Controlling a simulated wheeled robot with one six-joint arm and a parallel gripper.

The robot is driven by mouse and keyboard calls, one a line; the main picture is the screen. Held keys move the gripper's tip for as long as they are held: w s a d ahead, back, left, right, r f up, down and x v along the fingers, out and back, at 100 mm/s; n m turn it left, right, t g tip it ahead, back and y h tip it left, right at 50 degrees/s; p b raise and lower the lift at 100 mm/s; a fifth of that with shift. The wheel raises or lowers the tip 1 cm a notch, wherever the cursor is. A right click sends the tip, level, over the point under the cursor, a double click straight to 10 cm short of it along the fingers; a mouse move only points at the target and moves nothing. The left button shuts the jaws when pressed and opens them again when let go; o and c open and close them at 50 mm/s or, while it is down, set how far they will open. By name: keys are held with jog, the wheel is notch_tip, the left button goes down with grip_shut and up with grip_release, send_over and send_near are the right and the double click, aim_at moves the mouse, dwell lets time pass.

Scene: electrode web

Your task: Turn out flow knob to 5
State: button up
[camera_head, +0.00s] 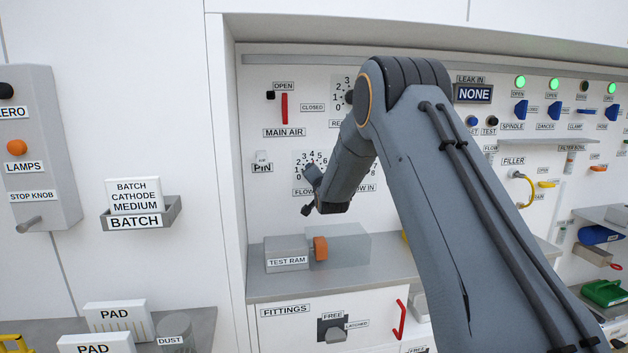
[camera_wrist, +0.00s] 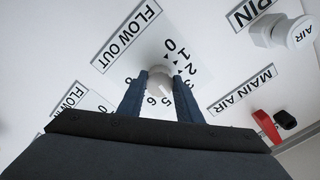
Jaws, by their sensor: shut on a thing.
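The white flow out knob (camera_wrist: 160,74) sits on its numbered dial in the wrist view, beside the FLOW OUT label (camera_wrist: 126,36). My gripper (camera_wrist: 160,84) is shut on the knob, with one dark blue finger on each side. Around it the numbers 0, 1, 2, 5, 6 and 8 show; the fingers cover parts of the dial. A pale mark on the knob is near the 5 side, but its exact setting is too small to read. In the head view my gripper (camera_head: 312,177) is at the FLOW OUT dial (camera_head: 299,163), and hides the knob.
Close by are the MAIN AIR red handle (camera_head: 284,108), also in the wrist view (camera_wrist: 266,127), and the PIN button (camera_head: 262,157). A FLOW IN label (camera_wrist: 67,108) lies left in the wrist view. The TEST RAM block (camera_head: 287,252) stands on the ledge below my gripper.

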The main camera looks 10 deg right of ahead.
jog(key=shift+a+f+m+b, duration=0.1)
jog(key=shift+m+b, duration=0.95)
jog(key=shift+m, duration=1.15)
jog(key=o, duration=1)
jog(key=shift+o, duration=0.2)
jog(key=shift+s, duration=0.1)
jog(key=s, duration=0.7)
jog(key=shift+s+b, duration=0.35)
jog(key=shift+b, duration=0.05)
